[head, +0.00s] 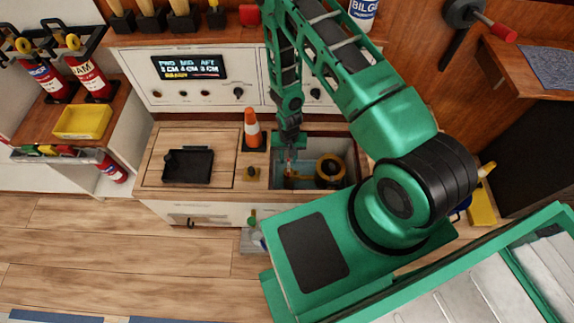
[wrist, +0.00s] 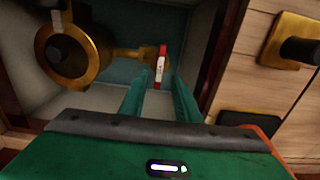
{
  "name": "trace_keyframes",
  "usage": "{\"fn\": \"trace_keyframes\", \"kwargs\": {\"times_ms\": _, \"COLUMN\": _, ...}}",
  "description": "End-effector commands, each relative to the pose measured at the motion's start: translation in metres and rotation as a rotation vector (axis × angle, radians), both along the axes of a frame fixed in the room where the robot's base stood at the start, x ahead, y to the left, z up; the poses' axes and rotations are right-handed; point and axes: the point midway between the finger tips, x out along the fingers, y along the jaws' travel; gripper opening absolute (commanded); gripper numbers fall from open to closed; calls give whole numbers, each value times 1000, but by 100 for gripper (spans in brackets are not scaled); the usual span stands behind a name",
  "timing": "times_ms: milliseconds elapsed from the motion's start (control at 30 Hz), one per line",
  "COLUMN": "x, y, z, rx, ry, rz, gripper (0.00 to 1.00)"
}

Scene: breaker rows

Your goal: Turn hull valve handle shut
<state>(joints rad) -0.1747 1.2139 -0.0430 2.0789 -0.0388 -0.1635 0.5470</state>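The hull valve is a round brass body with a dark center, set in a recessed well; it shows in the head view (head: 330,169) and at the upper left of the wrist view (wrist: 70,54). A brass stem runs from it toward a thin red and white handle (wrist: 160,67). My gripper (wrist: 159,80) reaches down into the well, fingers apart, with the handle between or just beyond the fingertips. I cannot tell whether the fingers touch it. In the head view my gripper (head: 290,160) is small and partly covers the handle area.
The well's walls (wrist: 110,100) stand close around the gripper. A wooden hatch with a black tray (head: 188,166) lies further left. A panel with a lit display (head: 189,67) rises behind.

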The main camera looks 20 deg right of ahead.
Motion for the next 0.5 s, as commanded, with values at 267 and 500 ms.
{"fn": "trace_keyframes", "kwargs": {"times_ms": 267, "x": 0, "y": 0, "z": -40, "rx": -1, "ry": 0, "rz": 0, "gripper": 30}}
{"fn": "trace_keyframes", "kwargs": {"times_ms": 500, "x": 0, "y": 0, "z": -53, "rx": 0, "ry": -1, "rz": 0, "gripper": 30}}
